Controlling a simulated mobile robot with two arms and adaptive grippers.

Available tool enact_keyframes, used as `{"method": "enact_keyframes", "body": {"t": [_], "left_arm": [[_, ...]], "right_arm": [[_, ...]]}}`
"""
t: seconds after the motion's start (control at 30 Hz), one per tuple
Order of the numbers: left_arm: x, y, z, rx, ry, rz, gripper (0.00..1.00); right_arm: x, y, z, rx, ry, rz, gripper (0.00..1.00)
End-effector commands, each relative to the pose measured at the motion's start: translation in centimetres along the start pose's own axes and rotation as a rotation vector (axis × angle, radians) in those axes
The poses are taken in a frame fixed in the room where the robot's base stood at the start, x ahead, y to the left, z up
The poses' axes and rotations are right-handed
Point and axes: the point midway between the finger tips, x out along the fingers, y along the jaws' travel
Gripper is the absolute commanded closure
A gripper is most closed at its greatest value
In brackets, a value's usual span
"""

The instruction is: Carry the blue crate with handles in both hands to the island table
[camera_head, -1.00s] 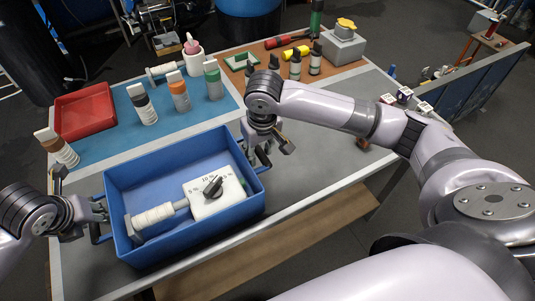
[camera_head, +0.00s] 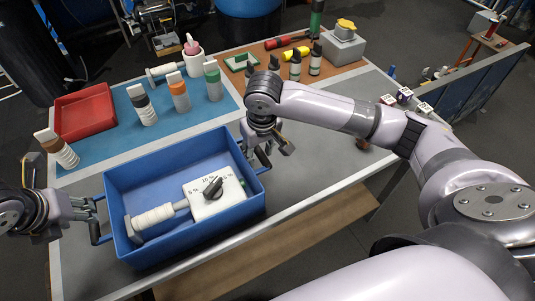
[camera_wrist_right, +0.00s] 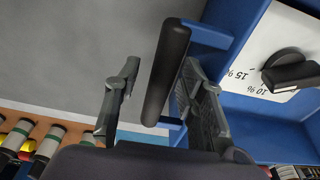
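The blue crate (camera_head: 190,243) stands on the grey front part of a table in the head view. It holds a white box with a dial and percent marks (camera_head: 213,195) and a white ribbed cylinder (camera_head: 155,217). My left gripper (camera_head: 88,210) is at the crate's left handle (camera_head: 96,228); its finger gap is not clear. My right gripper (camera_head: 262,152) is at the right handle. In the right wrist view the dark handle bar (camera_wrist_right: 166,70) lies between the open fingers of that gripper (camera_wrist_right: 158,105), nearer the right finger, with a gap on the left. I cannot tell which table is the island table.
Behind the crate, a blue mat (camera_head: 110,128) holds a red tray (camera_head: 85,112) and several bottles, one (camera_head: 60,150) close to the crate's back left. A grey device with a yellow knob (camera_head: 343,45) stands at the back right. Bare grey surface (camera_head: 320,150) lies right of the crate.

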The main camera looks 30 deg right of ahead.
Motion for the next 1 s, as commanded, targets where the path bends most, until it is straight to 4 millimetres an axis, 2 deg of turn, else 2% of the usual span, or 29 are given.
{"method": "enact_keyframes", "body": {"t": [0.17, 0.6, 0.8, 1.0], "left_arm": [[-0.3, 0.0, 0.0, 0.000, -0.001, 0.001, 0.62], [-0.3, 0.0, 0.0, 0.000, -0.001, 0.000, 0.62], [-0.3, 0.0, 0.0, 0.000, -0.001, 0.000, 0.62], [-0.3, 0.0, 0.0, 0.000, -0.001, 0.000, 0.62]], "right_arm": [[-1.5, -0.1, -0.1, -0.001, 0.003, -0.002, 0.63], [-10.2, 0.0, -0.1, -0.001, 0.004, -0.002, 0.63], [-11.8, 0.0, 0.0, 0.000, 0.001, 0.000, 0.63], [-12.0, 0.0, 0.0, 0.000, 0.000, 0.000, 0.63]]}}
